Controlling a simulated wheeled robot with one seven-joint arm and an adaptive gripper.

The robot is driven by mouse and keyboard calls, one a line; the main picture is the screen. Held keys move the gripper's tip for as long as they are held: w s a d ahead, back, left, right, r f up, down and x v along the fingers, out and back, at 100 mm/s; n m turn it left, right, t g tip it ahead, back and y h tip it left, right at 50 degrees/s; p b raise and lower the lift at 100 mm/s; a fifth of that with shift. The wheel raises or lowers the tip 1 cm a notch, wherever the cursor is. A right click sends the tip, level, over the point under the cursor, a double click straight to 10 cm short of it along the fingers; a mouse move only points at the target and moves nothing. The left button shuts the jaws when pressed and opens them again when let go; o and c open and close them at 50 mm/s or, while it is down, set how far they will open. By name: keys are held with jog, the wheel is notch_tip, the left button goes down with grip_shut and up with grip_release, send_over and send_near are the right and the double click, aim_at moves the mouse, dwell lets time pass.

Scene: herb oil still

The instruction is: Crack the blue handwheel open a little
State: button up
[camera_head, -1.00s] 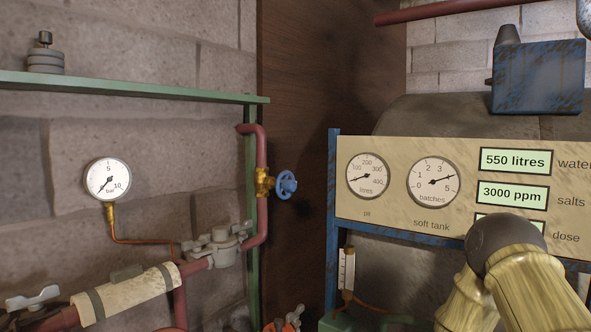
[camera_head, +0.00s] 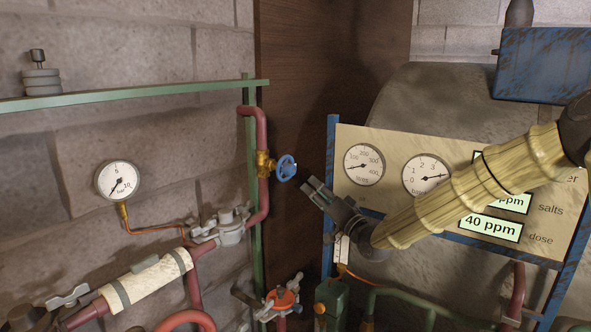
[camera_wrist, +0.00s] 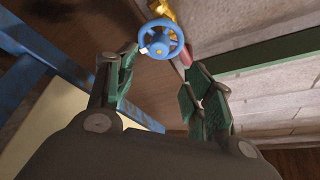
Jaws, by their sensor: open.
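The blue handwheel (camera_head: 286,168) sits on a brass valve (camera_head: 264,164) on a red vertical pipe at the left of the head view. It also shows at the top of the wrist view (camera_wrist: 173,45), beyond my fingertips and between their lines. My gripper (camera_head: 312,186) is just right of the handwheel and slightly lower, pointing at it. In the wrist view my gripper (camera_wrist: 158,82) has its green-padded fingers spread apart with nothing between them. The handwheel looks clear of the fingers.
A green post (camera_head: 250,200) and shelf (camera_head: 150,96) frame the pipe. A pressure gauge (camera_head: 118,180) hangs at left. A gauge panel (camera_head: 350,198) with a blue frame stands at right, behind my arm. An orange-handled valve (camera_head: 284,299) is below the handwheel.

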aim_at(293, 173)
jog(key=p+x, duration=0.4)
jog(key=x, duration=0.6)
jog(key=shift+w+a+f+p, duration=0.1)
jog(key=shift+f+p, duration=0.05)
jog(key=shift+p, duration=0.2)
jog(key=c, duration=1)
